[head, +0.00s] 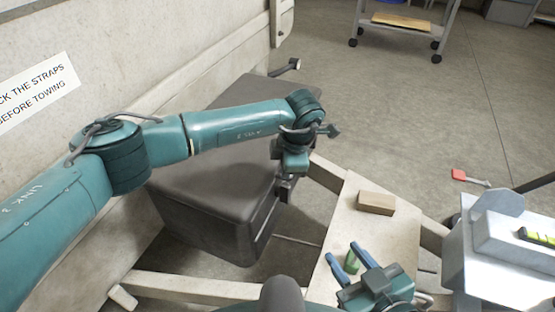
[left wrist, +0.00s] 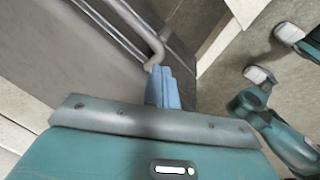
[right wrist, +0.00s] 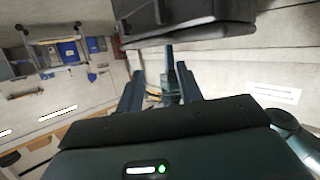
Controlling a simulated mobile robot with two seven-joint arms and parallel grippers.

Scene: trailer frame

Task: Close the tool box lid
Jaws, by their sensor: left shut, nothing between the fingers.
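The dark grey-brown tool box (head: 262,232) sits on the trailer frame beside the pale wall. Its lid (head: 205,185) looks down over the body, but I cannot tell if it is fully closed. The box also shows in the right wrist view (right wrist: 185,25). My left arm reaches across above the lid. My left gripper (head: 286,188) is shut and empty at the box's right side, close to its edge; its fingers also show in the left wrist view (left wrist: 161,85), beside a curved metal piece. My right gripper (head: 350,258) is open and empty, nearer and right of the box.
A wooden block (head: 376,203) lies on a pale board (head: 345,225) right of the box. A green object (head: 352,262) shows between my right fingers. A red-handled tool (head: 460,175) lies on the floor.

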